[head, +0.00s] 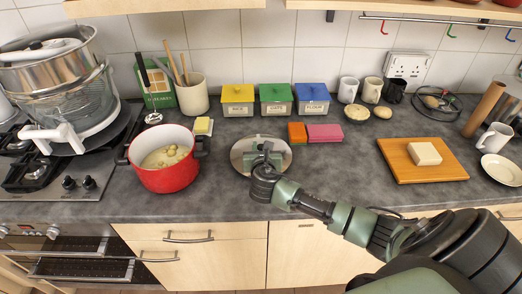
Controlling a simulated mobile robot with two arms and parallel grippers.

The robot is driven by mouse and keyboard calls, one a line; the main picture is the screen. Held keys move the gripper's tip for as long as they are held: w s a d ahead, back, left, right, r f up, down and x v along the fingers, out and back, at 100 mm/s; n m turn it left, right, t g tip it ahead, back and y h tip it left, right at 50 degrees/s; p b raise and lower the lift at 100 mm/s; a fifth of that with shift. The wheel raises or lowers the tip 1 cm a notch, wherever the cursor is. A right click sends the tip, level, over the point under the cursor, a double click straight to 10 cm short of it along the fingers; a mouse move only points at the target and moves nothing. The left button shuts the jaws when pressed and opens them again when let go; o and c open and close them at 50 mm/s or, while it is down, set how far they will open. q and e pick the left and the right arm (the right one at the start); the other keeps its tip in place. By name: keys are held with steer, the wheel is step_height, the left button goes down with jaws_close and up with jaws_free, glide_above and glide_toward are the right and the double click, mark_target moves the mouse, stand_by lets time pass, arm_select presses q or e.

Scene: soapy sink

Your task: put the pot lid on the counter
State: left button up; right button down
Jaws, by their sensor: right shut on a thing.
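The pot lid (241,158) is a round, shiny metal disc in the middle of the head view. It is over the dark counter near its front edge, right of the red pot (168,179). My right gripper (264,158) reaches in from the lower right and is shut on the lid near its middle. The gripper hides part of the lid, including its knob. I cannot tell whether the lid touches the counter (330,185) or hangs just above it. The red pot is open, with pale round pieces inside. My left gripper is not in view.
Yellow, blue and green boxes (276,97) stand behind the lid. Orange and pink sponges (323,133) lie to its right. A wooden board (423,170) with a pale block is farther right. A hob (60,165) with steel pots is at left. Counter between lid and board is clear.

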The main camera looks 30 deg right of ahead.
mark_target(261, 146)
step_height(261, 146, up, 19)
steer(key=s+a+r+n+y+b, duration=0.1)
steer(key=s+a+n+y, duration=0.1)
steer(key=a, duration=0.4)
steer(key=s+a+r+n+t+y+b, duration=0.1)
steer(key=s+a+r+n+y, duration=0.1)
steer(key=a, duration=0.4)
steer(key=s+a+r+n+t+y, duration=0.1)
steer(key=s+a+r+n+y, duration=0.1)
steer(key=s+a, duration=0.3)
steer(key=shift+s+a+y+b, duration=0.4)
steer(key=shift+a+y, duration=0.3)
steer(key=shift+a, duration=0.4)
